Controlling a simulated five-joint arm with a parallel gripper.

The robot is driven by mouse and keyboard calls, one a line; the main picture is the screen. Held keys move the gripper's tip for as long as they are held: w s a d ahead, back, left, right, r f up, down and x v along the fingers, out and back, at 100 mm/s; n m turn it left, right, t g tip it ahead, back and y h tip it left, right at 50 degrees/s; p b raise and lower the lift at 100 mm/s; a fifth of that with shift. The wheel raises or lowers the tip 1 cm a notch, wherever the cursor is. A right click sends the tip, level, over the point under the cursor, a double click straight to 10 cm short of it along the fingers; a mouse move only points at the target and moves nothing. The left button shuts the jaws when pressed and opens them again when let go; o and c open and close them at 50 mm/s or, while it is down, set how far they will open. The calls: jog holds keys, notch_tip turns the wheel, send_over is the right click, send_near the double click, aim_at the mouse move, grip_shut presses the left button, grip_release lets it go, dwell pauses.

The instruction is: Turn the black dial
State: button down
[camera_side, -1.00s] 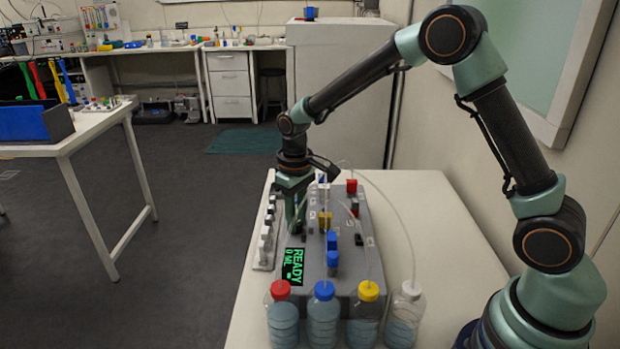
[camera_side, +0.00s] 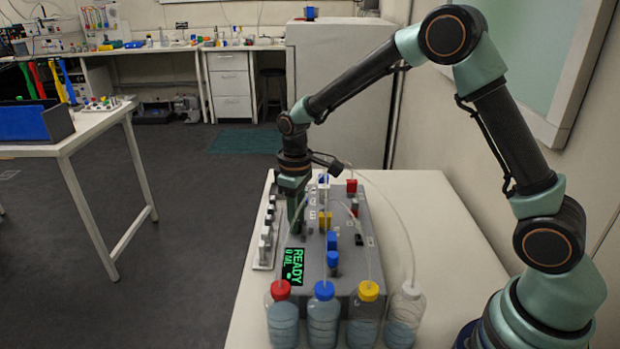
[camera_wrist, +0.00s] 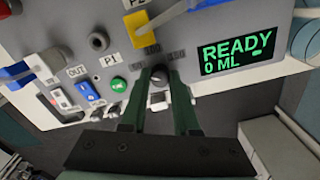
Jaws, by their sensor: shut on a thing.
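The black dial (camera_wrist: 159,76) is on the grey panel of the bioreactor box (camera_side: 345,215), below printed numbers in the wrist view. My gripper (camera_wrist: 157,82) has its two green fingers on either side of the dial, shut on it. In the side view my gripper (camera_side: 295,225) points down at the left edge of the box, and its fingers hide the dial there. The green display (camera_wrist: 236,52) reads READY and 0 ML.
A green button (camera_wrist: 119,86) and a blue switch (camera_wrist: 88,91) lie left of the dial. A yellow block (camera_wrist: 141,28) is above it. Several capped bottles (camera_side: 323,318) stand at the box's front, with tubes (camera_side: 400,225) arching over. A strip of vials (camera_side: 266,238) lies left of the box.

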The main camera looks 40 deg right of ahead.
jog(key=c, duration=0.7)
grip_release()
jog(key=shift+o, duration=0.2)
notch_tip(320, 180, up, 12)
jog(key=shift+r, duration=0.2)
jog(key=s+d+r+m+t, duration=0.2)
jog(key=s, duration=0.6)
jog(key=s+d+r+m+t, duration=0.2)
jog(key=s+t, duration=0.1)
jog(key=s, duration=0.5)
jog(key=shift+s+d+r+m+t, duration=0.2)
jog(key=shift+s+d+m+t, duration=0.05)
jog(key=shift+s+m+t, duration=0.1)
